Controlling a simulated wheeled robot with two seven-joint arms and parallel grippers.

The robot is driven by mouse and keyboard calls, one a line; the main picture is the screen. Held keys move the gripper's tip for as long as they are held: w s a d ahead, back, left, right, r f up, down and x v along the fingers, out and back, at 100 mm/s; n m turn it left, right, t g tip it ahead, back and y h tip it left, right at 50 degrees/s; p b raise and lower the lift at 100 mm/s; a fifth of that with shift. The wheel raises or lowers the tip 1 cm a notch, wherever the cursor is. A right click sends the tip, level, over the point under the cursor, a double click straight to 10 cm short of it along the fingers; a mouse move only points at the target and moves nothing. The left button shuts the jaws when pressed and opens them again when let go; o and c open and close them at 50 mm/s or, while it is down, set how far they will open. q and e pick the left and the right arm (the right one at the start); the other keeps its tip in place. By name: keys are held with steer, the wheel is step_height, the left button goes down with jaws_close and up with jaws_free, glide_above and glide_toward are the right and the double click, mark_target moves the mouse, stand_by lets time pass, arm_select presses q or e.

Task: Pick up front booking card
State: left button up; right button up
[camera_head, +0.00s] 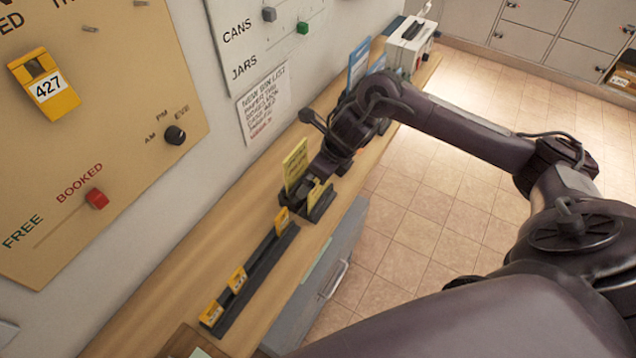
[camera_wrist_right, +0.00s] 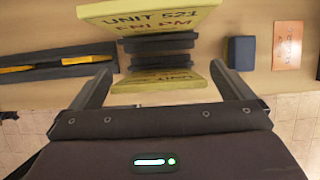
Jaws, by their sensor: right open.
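The front booking card (camera_wrist_right: 160,85) is yellow with dark print and stands in a dark slotted holder on the wooden shelf. It also shows in the head view (camera_head: 317,193), partly hidden by my gripper. Behind it a second yellow card (camera_wrist_right: 150,18), printed "UNIT 521 FRI PM", stands upright; in the head view it (camera_head: 295,165) rises beside my wrist. My right gripper (camera_wrist_right: 160,68) is open, with one finger at each side of the front card. I cannot tell whether either finger touches it. My left gripper is not in view.
A long dark rail (camera_head: 255,280) with several small yellow tags lies along the shelf (camera_head: 190,283). A dark block (camera_wrist_right: 241,53) and an orange card (camera_wrist_right: 287,46) are to the right in the wrist view. A wall board (camera_head: 130,60) rises behind, and a white box (camera_head: 409,45) stands at the far end.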

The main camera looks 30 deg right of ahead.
steer(key=shift+s, duration=0.15)
steer(key=c, duration=1.1)
